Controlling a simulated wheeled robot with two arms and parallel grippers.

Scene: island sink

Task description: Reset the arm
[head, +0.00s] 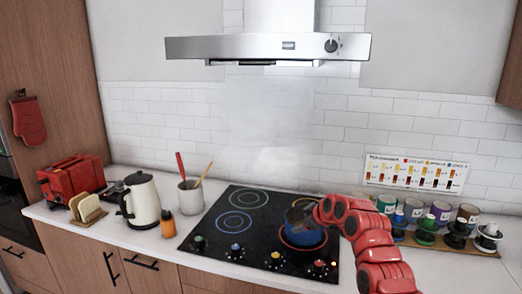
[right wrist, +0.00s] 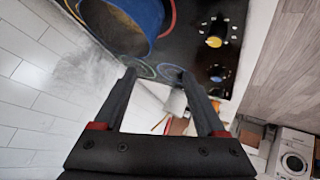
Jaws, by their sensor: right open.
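My right arm (head: 378,250) is red and reaches in from the lower right of the head view, over the cooktop. My right gripper (head: 307,212) is at the blue pot on the right side of the cooktop and partly covers it. In the right wrist view the right gripper (right wrist: 158,74) has its two dark fingers spread, with nothing between them. The blue pot (head: 300,234) stands over a red ring; it also shows in the right wrist view (right wrist: 146,20), beyond the fingertips. I cannot tell whether the gripper touches it. My left gripper is not in view.
The black cooktop (head: 215,222) has coloured knobs along its front. Left of it stand a utensil crock (head: 190,197), a cream kettle (head: 141,200), an orange bottle (head: 168,224) and a red toaster (head: 72,177). Several tins (head: 440,212) stand at right. A range hood (head: 268,47) hangs above.

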